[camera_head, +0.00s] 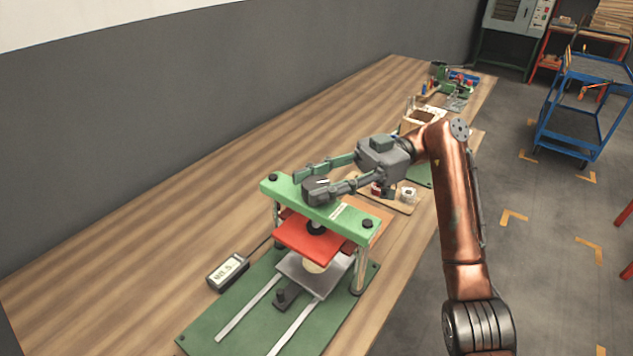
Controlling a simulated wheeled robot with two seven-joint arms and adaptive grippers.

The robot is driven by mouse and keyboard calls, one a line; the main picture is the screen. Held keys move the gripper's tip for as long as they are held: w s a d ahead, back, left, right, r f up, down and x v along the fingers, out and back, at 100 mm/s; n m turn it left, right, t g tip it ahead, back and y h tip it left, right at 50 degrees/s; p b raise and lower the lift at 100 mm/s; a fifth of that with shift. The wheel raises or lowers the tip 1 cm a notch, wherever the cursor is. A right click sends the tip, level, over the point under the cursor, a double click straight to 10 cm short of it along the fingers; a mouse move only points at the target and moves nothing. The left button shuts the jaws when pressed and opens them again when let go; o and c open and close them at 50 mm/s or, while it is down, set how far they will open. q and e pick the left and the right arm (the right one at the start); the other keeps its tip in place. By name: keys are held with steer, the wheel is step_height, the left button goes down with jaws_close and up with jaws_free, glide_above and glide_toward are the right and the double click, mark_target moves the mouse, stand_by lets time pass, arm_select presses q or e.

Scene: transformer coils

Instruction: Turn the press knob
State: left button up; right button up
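The press has a green top plate (350,217) on metal posts, with a red plate (309,238) below it. A dark grey knob (314,192) with a small white mark sits on the top plate. My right gripper (313,181) reaches in from the right at the knob. Its fingers are spread, one on the far side of the knob and one on the near side. I cannot tell whether either finger touches the knob. The near finger and knob overlap in this view. My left gripper is not in view.
A small display box (228,271) stands left of the press on the wooden table (150,250). A board with small parts (408,194) lies behind my gripper. More parts sit at the far end. A blue cart (590,105) stands on the floor at right. The table's left side is clear.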

mark_target(316, 183)
steer(key=o, duration=0.5)
step_height(316, 183, up, 10)
steer(key=shift+f, duration=0.1)
stand_by(0.4)
